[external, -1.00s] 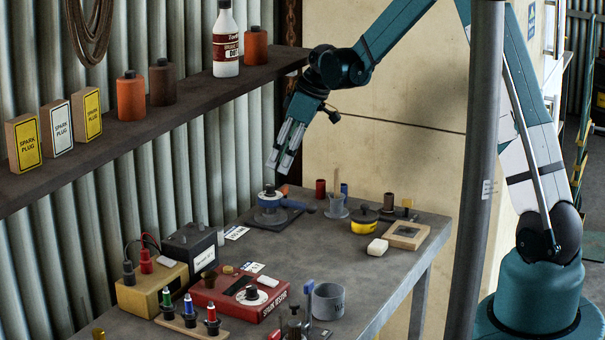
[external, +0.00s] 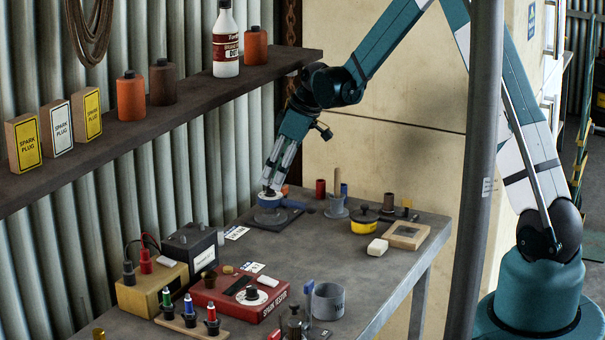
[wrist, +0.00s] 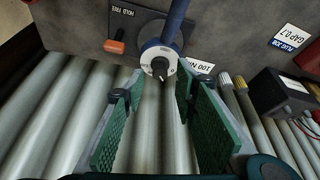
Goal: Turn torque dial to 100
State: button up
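The torque dial (wrist: 160,65) is a white-faced round dial with a small dark knob, set in a blue wrench head with a blue handle (wrist: 177,22). In the external view the blue tool (external: 270,201) rests on a dark plate at the bench's back left. A "100 N" label (wrist: 196,66) lies beside the dial. My gripper (wrist: 158,92) is open, with its green-padded fingers on either side below the knob in the wrist view. In the external view my gripper (external: 269,186) points down right at the dial. Whether a finger touches it, I cannot tell.
An orange lever (wrist: 115,46) sits by a "HOLD FREE" marking. The corrugated wall (external: 215,165) is close behind the dial. The shelf (external: 200,102) with bottles hangs above left. A yellow tin (external: 364,226) and a red tester box (external: 240,294) stand on the bench.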

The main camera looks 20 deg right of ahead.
aim_at(270, 190)
jog(key=shift+x, duration=1.25)
jog(key=c, duration=0.9)
